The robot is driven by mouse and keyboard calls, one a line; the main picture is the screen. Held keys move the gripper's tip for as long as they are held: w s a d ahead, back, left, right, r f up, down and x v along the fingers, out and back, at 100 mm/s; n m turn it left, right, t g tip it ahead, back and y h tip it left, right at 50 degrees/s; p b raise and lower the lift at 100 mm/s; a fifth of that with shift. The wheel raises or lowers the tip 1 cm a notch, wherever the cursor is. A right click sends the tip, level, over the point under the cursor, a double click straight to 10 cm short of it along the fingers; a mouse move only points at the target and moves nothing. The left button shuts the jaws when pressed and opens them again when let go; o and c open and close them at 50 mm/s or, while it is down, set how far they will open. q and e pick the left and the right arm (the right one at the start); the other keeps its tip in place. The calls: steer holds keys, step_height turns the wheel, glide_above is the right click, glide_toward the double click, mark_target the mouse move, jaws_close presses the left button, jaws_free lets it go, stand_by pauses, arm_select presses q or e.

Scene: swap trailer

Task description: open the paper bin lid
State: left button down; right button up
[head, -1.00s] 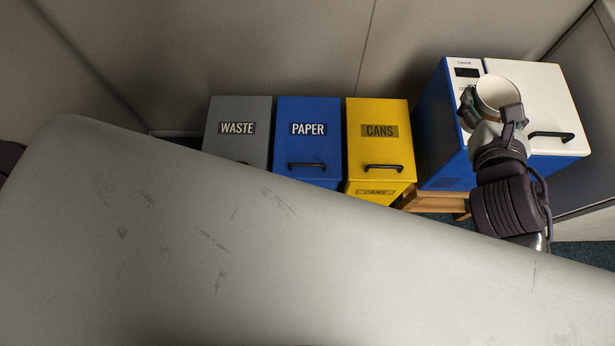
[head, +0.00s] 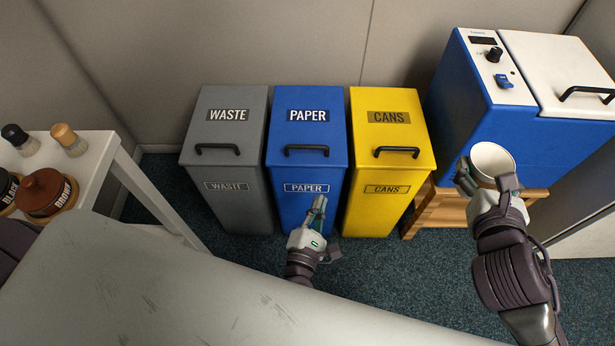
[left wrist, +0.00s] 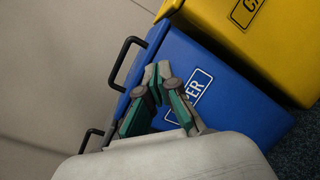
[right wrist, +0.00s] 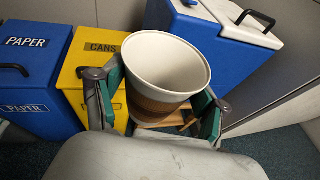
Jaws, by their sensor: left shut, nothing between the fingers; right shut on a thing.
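The blue paper bin (head: 308,150) stands between the grey waste bin and the yellow cans bin. Its lid is closed, with a black handle (head: 307,150) at the lid's front edge; the handle also shows in the left wrist view (left wrist: 124,62). My left gripper (head: 320,203) is shut and empty, in front of the paper bin and below the handle. In the left wrist view its closed fingers (left wrist: 158,82) show against the bin's front. My right gripper (head: 488,180) is shut on a white and brown paper cup (right wrist: 165,75), held upright with its opening up.
The grey waste bin (head: 226,125) and yellow cans bin (head: 388,120) flank the paper bin. A blue and white cooler (head: 550,130) sits on a wooden stand (head: 440,212) at right. A white table (head: 95,160) with jars and bottles stands at left.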

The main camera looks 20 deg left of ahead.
mark_target(307, 164)
step_height(307, 164, down, 6)
steer(key=b, duration=0.3)
steer(key=shift+r, duration=0.25)
steer(key=shift+f+b, duration=0.15)
steer(key=shift+b, duration=0.25)
arm_select(q)
steer(key=w+a+r+n+y, duration=0.1)
steer(key=w+a+r+n, duration=0.1)
steer(key=w+n, duration=0.1)
steer(key=w+a+r+n+y, duration=0.1)
steer(key=w+n+y, duration=0.1)
steer(key=w+n, duration=0.1)
steer(key=w+a+r+n+y, duration=0.1)
steer(key=w+a+r+n, duration=0.1)
steer(key=n, duration=0.3)
steer(key=shift+w+a+r+t+y, duration=0.15)
steer(key=shift+w+t+y, duration=0.05)
steer(key=shift+w, duration=0.15)
steer(key=shift+w+a+r+t+y, duration=0.15)
steer(key=shift+w+t+y, duration=0.05)
steer(key=shift+w, duration=0.15)
arm_select(e)
steer(key=shift+f, duration=0.1)
arm_select(q)
steer(key=shift+r, duration=0.15)
arm_select(e)
steer(key=shift+s, duration=0.2)
